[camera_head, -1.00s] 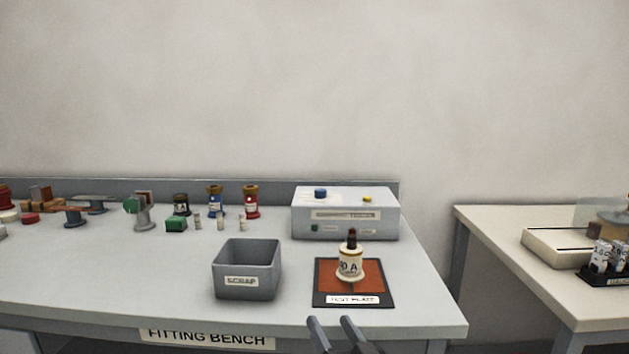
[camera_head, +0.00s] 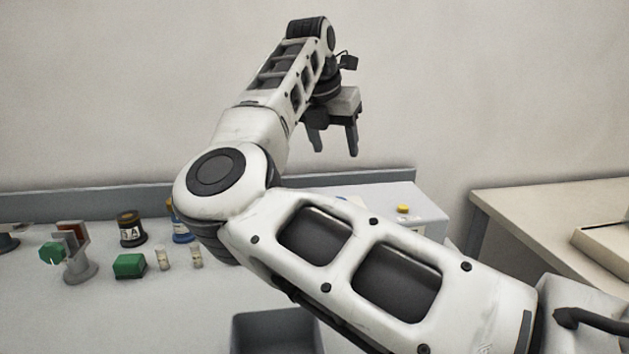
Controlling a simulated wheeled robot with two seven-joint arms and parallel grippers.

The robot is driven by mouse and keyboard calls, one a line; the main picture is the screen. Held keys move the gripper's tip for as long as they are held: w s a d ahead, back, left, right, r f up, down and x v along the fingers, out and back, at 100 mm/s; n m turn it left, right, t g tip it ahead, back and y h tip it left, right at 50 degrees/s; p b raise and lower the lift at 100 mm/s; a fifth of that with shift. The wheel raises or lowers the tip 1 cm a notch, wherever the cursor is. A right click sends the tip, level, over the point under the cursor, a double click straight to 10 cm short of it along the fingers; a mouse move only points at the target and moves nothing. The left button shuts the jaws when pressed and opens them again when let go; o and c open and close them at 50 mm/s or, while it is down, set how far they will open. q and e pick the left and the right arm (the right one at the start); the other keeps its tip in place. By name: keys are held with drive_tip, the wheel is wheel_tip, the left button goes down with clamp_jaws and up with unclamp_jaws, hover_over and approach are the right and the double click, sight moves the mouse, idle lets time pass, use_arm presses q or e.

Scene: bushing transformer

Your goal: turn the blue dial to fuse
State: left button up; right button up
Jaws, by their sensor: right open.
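The grey-white box (camera_head: 425,208) stands at the back right of the bench, its front mostly hidden by my right arm. A yellow button (camera_head: 403,208) shows on its top. The blue dial on its top is largely or wholly hidden behind my arm; a small bluish patch at the arm's upper edge may be part of it. My right gripper (camera_head: 335,150) is open and empty, pointing down, above the rear left part of the box and apart from it. My left gripper is not in view.
Left on the bench are a green block (camera_head: 130,265), a dark jar (camera_head: 131,229), a blue bushing (camera_head: 181,224), small pale vials and a grey stand (camera_head: 80,262). The scrap bin (camera_head: 275,325) is in front. A second table (camera_head: 520,205) stands right.

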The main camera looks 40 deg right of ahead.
drive_tip(key=p+x, duration=0.1)
drive_tip(key=x, duration=0.4)
drive_tip(key=a+p+x, duration=0.1)
drive_tip(key=x, duration=0.4)
drive_tip(key=w+p+x, duration=0.1)
drive_tip(key=x, duration=0.3)
drive_tip(key=shift+w+f, duration=0.1)
drive_tip(key=shift+f, duration=0.45)
drive_tip(key=c, duration=1)
